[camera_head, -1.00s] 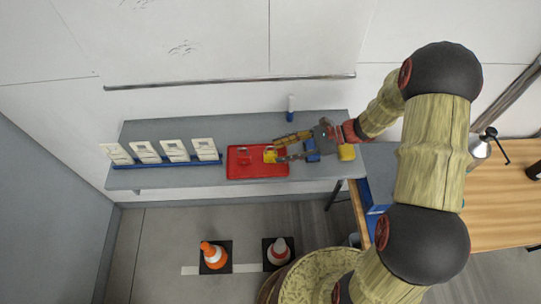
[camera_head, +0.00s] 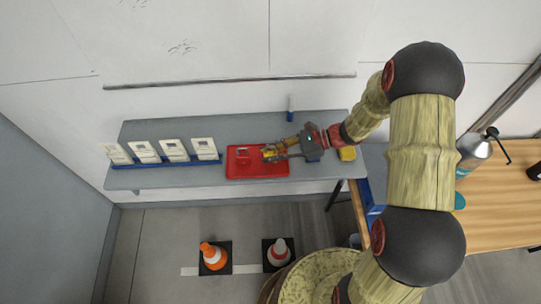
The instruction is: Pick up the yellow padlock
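A small yellow object, which looks like the yellow padlock (camera_head: 269,153), is at the right part of the red tray (camera_head: 258,174) on the grey shelf. My gripper (camera_head: 271,154) reaches in from the right, with its fingertips at the padlock, one on its upper side and one on its lower side. The fingers partly hide it. I cannot tell whether they press on it or whether it is off the tray.
A small red item (camera_head: 243,155) lies in the tray's left part. White cards (camera_head: 174,150) stand in a row to the left. A yellow block (camera_head: 347,153) is at the shelf's right end, and a small white-and-blue bottle (camera_head: 291,108) stands behind. Two cones (camera_head: 213,255) are on the floor.

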